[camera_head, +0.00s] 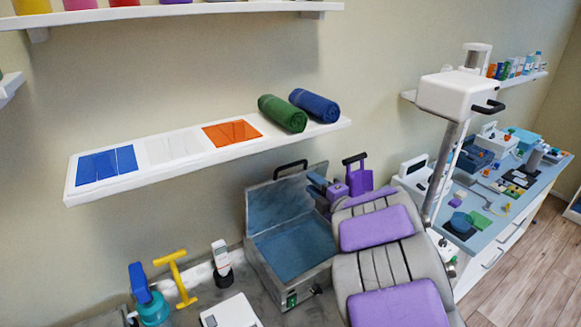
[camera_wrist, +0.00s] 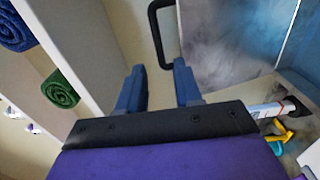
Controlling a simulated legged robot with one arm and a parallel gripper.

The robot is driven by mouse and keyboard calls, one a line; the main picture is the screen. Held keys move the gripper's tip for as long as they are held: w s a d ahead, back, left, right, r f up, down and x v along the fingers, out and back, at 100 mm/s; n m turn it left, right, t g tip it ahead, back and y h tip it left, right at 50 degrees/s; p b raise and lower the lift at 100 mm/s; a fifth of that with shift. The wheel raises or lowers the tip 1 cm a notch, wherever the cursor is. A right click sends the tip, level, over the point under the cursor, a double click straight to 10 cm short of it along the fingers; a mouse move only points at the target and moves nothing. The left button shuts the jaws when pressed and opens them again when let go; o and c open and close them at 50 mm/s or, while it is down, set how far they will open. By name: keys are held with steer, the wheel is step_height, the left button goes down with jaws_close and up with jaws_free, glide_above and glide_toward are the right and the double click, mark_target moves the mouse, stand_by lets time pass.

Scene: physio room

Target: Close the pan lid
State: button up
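The pan is a grey metal box (camera_head: 318,281) with a blue-grey interior, on the grey counter. Its lid (camera_head: 282,203) stands raised at the back, with a black handle (camera_head: 291,168) on its upper edge. My gripper (camera_head: 318,183), with blue fingers, is just right of the lid, near its upper right corner. In the wrist view my gripper (camera_wrist: 158,75) is open with nothing between its fingers. The handle (camera_wrist: 161,35) shows beyond the fingertips, apart from them, and the lid (camera_wrist: 230,42) is to the right.
A white shelf (camera_head: 176,168) above holds a green roll (camera_head: 282,113), a blue roll (camera_head: 314,105) and flat coloured sheets. A yellow T-shaped tool (camera_head: 177,277), a teal bottle (camera_head: 153,308) and a white device (camera_head: 230,312) sit left of the box.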

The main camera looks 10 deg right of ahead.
mark_target(292, 166)
steer(key=x, duration=1.1)
steer(key=shift+w+a+b, duration=0.15)
steer(key=shift+w+b, duration=0.15)
steer(key=shift+b, duration=0.1)
steer(key=shift+w, duration=0.25)
steer(key=c, duration=0.4)
jaws_close()
